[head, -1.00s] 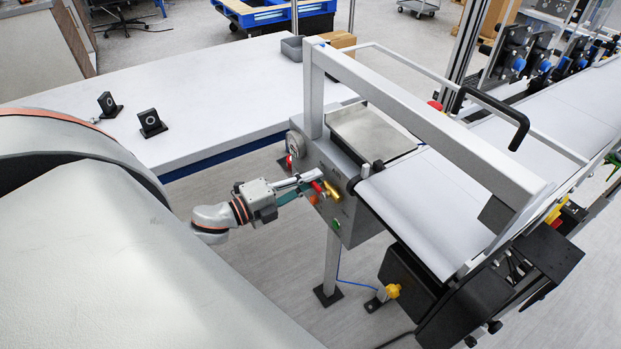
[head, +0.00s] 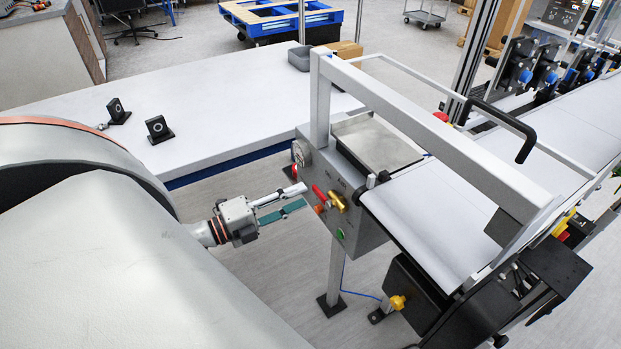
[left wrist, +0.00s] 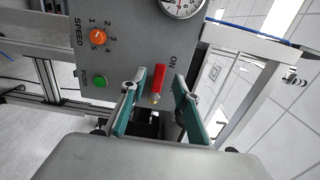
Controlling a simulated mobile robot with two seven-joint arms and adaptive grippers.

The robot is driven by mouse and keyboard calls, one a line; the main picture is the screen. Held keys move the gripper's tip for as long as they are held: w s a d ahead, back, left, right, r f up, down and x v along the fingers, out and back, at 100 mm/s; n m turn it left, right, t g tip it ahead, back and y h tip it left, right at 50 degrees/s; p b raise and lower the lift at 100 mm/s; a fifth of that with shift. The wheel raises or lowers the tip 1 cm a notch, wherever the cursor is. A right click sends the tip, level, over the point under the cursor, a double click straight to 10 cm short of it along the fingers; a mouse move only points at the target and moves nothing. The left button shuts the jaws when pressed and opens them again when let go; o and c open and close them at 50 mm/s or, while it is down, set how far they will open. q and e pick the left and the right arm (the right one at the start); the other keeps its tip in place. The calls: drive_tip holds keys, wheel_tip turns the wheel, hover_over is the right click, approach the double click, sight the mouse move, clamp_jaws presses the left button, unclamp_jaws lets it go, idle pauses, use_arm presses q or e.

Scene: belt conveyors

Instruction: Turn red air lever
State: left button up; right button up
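The red air lever (head: 319,193) is on the grey control panel (head: 318,224) at the conveyor's end, beside a brass fitting (head: 337,201). In the left wrist view the red lever (left wrist: 158,77) stands upright in the picture, left of the "ON" label. My left gripper (head: 304,196) is open, its teal-padded fingers pointing at the panel, with a small gap to the lever. In the left wrist view my left gripper (left wrist: 160,82) has one finger on each side of the lever in the picture, and nothing is held. My right gripper is not in view.
An orange speed knob (left wrist: 97,36), a green button (left wrist: 100,82) and a gauge (left wrist: 183,4) share the panel. A white table (head: 220,110) stands behind my arm. The conveyor belt (head: 425,215) and its white frame (head: 430,130) lie right of the panel.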

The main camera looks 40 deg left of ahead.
use_arm(q)
drive_tip(key=v, duration=0.6)
idle(0.5)
drive_tip(key=w+d+f+n+g+y, duration=0.1)
drive_tip(key=d+f+n+y, duration=0.3)
drive_tip(key=f+n, duration=0.6)
drive_tip(key=s+d+f+n+g, duration=0.3)
drive_tip(key=d+f+n+g, duration=0.2)
drive_tip(key=d+f, duration=0.7)
drive_tip(key=d+n, duration=0.2)
drive_tip(key=d, duration=0.2)
drive_tip(key=shift+f+n+h, duration=0.2)
drive_tip(key=shift+n+h, duration=0.1)
drive_tip(key=shift+n, duration=0.1)
drive_tip(key=shift+d, duration=0.1)
